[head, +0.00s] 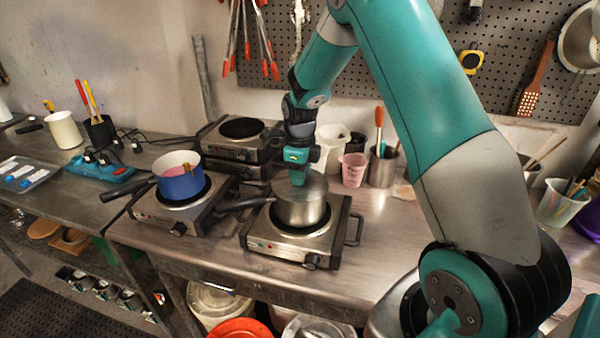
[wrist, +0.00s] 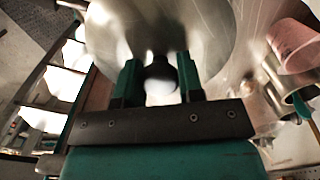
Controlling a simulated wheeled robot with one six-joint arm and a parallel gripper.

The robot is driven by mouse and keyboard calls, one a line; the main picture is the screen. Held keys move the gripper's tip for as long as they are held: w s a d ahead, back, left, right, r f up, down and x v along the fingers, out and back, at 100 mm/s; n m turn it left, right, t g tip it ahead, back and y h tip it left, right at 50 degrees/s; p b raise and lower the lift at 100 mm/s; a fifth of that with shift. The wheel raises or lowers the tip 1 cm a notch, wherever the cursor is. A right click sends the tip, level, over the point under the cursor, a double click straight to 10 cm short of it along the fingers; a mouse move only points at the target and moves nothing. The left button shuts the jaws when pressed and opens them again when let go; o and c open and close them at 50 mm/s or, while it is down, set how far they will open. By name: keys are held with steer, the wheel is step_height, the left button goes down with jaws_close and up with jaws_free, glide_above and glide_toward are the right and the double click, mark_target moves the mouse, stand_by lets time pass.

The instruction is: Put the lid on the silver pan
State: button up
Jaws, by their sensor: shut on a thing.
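The silver pan (head: 301,211) stands on the front right hot plate, with its dark handle pointing left. My gripper (head: 298,180) points down right over the pan. In the wrist view, my gripper (wrist: 159,78) has a finger on each side of a dark knob (wrist: 160,74) and is shut on it. The knob belongs to the shiny metal lid (wrist: 160,28), which fills the top middle of that view. In the head view the lid is at the pan's top; I cannot tell whether it rests fully on the rim.
A blue pot (head: 181,184) stands on the hot plate to the left. Stacked hot plates (head: 241,143) stand behind. A pink cup (head: 353,170) and a metal utensil holder (head: 382,168) stand behind right of the pan. The bench (head: 375,235) is clear on the right.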

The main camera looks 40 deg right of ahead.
steer(key=o, duration=1.1)
step_height(320, 180, up, 18)
steer(key=b, duration=0.4)
steer(key=shift+f, duration=0.25)
steer(key=s+a+f+n+y+b, duration=0.1)
steer(key=s+a+n, duration=0.55)
steer(key=n, duration=0.25)
steer(key=s+a+n+y, duration=0.1)
steer(key=s+a+n, duration=0.4)
steer(key=a+n, duration=0.35)
steer(key=s+a+f+n, duration=0.1)
steer(key=s+a+n, duration=0.2)
steer(key=s+n, duration=0.2)
steer(key=s+a+f+n+y, duration=0.1)
steer(key=s+a+n, duration=0.2)
steer(key=s+n, duration=0.3)
steer(key=s+a+f+n+y+b, duration=0.1)
steer(key=s+a+n, duration=0.2)
steer(key=s+n, duration=0.2)
steer(key=shift+s+a+f+n, duration=0.1)
steer(key=shift+s+f+n, duration=0.1)
steer(key=shift+n, duration=0.5)
steer(key=shift+s+f+n, duration=0.15)
steer(key=shift+n, duration=0.5)
